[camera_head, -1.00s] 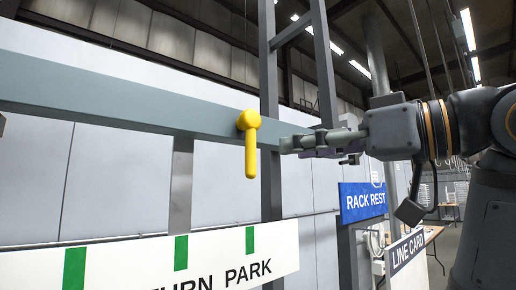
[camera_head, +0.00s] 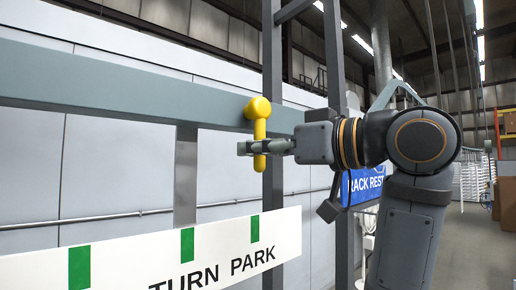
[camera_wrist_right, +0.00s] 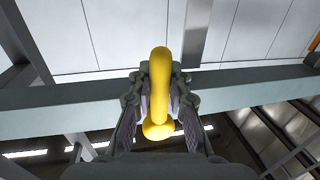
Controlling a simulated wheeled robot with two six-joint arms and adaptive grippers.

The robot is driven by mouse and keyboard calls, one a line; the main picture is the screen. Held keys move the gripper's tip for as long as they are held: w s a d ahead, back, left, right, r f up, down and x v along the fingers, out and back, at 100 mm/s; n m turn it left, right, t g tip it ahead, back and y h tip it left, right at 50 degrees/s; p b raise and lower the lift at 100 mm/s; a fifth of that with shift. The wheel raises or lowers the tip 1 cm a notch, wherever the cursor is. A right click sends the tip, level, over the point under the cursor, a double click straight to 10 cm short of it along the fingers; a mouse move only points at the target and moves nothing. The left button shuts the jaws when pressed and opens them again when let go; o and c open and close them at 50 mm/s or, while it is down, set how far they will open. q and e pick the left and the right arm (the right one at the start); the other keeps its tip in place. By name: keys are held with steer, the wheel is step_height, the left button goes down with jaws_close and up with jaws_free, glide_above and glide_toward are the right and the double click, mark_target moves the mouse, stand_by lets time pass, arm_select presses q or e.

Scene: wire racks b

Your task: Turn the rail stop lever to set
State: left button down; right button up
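The yellow rail stop lever (camera_head: 259,125) has a round hub on the grey rail (camera_head: 120,88), and its handle hangs straight down. My right gripper (camera_head: 258,147) reaches in from the right, at the handle below the hub. In the right wrist view the yellow lever (camera_wrist_right: 160,80) stands between the two fingers of my right gripper (camera_wrist_right: 161,90), one on each side. The fingers are apart, with what look like narrow gaps beside the handle; I see no clear grip on it. My left gripper is in neither view.
A white sign (camera_head: 215,249) reading "TURN PARK" with green marks is below the rail. A dark upright post (camera_head: 272,190) stands behind the lever. A blue sign (camera_head: 367,186) is partly behind my right arm. Open floor shows at the far right.

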jaws_close()
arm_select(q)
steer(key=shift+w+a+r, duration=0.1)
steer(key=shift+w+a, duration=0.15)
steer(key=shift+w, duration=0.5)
